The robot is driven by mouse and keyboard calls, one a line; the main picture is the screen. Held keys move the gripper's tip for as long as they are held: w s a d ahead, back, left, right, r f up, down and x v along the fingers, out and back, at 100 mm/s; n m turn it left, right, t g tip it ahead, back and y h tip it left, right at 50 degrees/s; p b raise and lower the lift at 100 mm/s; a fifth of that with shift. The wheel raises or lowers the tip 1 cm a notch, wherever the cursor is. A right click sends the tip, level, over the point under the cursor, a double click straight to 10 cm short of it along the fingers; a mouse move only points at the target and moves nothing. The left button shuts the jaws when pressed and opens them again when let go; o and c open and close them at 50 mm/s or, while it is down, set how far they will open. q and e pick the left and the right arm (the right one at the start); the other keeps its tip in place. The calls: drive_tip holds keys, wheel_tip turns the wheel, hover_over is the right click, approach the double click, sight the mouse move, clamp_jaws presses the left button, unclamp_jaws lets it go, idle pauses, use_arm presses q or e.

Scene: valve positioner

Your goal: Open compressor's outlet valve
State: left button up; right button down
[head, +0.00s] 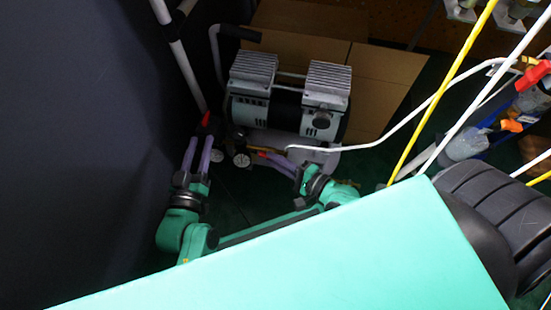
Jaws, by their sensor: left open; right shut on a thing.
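The compressor (288,98), with two finned grey heads and a dark middle, stands on the floor at the centre of the head view. A round pressure gauge (242,160) and a brass-coloured fitting sit low at its front left. My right gripper (262,154) reaches in from the right, with its fingertips beside the gauge. It is shut on a small part by the fitting. Its fingers hide that part, so I cannot tell the valve handle's position. My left gripper (203,128) is open, pointing up, left of the compressor, with red at one fingertip.
Cardboard boxes (385,85) stand behind the compressor. A white hose (400,128) runs from the right to its base. A white-and-dark tubular frame (183,60) and dark wall (80,130) bound the left. Yellow and white lines and a black ribbed cylinder (495,205) crowd the right.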

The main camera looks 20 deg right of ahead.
drive_tip(key=shift+s+a, duration=0.1)
drive_tip(key=shift+a, duration=0.05)
drive_tip(key=c, duration=0.9)
unclamp_jaws()
use_arm(q)
drive_tip(key=s+f+g+p, duration=0.4)
drive_tip(key=s+f, duration=0.3)
drive_tip(key=s, duration=0.1)
drive_tip(key=shift+d+g+y, duration=0.25)
drive_tip(key=shift+g+y, duration=0.05)
drive_tip(key=shift+g, duration=0.1)
use_arm(e)
drive_tip(key=v, duration=1.4)
drive_tip(key=shift+s+d, duration=0.15)
drive_tip(key=shift+d, duration=0.1)
